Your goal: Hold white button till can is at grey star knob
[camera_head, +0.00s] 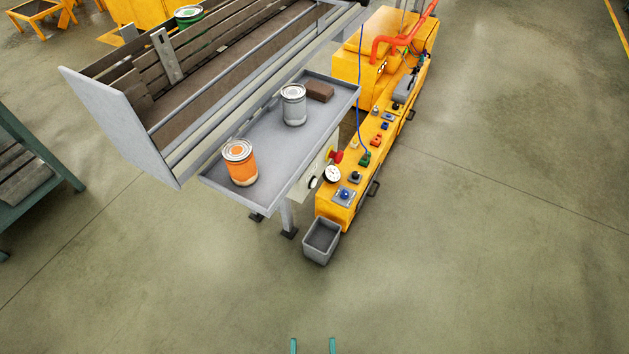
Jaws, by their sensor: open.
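My gripper (313,346) shows only as two teal fingertips at the bottom edge, apart and empty over bare floor, far from the machine. A small white round part (313,182), perhaps the white button, sits on the front panel of the grey side table, below a red mushroom button (336,156). A green can (188,15) stands at the far upper part of the conveyor, partly hidden by its side rail. An orange can (240,163) and a grey can (293,104) stand upright on the side table. I cannot make out a grey star knob for certain.
The grey side table (262,135) also holds a brown block (319,91). A yellow control bench (340,205) carries a white dial (332,174) and several coloured controls. A grey bin (321,241) stands on the floor before it. The floor in front is clear.

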